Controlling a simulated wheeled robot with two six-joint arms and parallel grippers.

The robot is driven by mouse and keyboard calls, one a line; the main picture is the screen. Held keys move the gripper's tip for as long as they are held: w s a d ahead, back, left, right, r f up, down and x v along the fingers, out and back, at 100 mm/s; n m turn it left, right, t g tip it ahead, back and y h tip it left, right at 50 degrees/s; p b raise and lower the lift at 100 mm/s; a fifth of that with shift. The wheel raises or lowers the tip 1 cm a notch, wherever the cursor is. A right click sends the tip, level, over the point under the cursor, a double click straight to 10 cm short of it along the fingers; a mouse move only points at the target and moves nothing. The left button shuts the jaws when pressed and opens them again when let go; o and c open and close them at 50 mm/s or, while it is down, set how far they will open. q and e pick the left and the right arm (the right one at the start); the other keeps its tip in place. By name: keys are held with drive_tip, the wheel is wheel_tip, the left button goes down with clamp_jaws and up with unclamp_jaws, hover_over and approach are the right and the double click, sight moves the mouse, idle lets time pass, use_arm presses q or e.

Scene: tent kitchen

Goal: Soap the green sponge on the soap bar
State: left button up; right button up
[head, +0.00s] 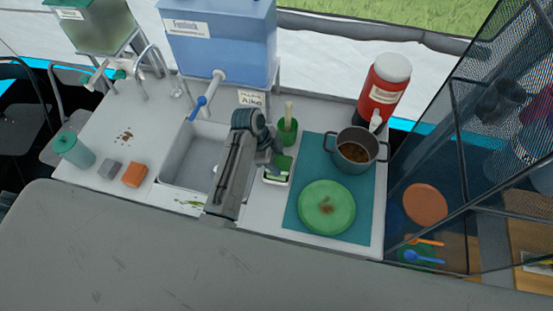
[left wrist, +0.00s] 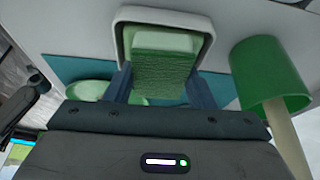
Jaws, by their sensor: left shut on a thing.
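My left gripper (head: 273,161) is shut on the green sponge (head: 284,164), just right of the sink. In the left wrist view the rough dark green face of the sponge (left wrist: 163,75) shows between the two blue fingers (left wrist: 162,88). The sponge is at the white soap dish (head: 266,182), whose rim also shows in the left wrist view (left wrist: 124,32). A pale green block, apparently the soap bar (left wrist: 165,42), shows in the dish beyond the sponge. I cannot tell whether sponge and soap touch. My right gripper is in neither view.
A green cup (head: 287,134) with a wooden handle stands close behind the dish. Right are a teal mat (head: 311,160), a smeared green plate (head: 327,208) and a pot (head: 357,147). The sink (head: 186,165) lies left; orange (head: 134,175) and grey (head: 109,169) blocks stand beyond it.

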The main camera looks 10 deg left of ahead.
sight(276, 162)
use_arm(q)
drive_tip(key=shift+r, duration=3.45)
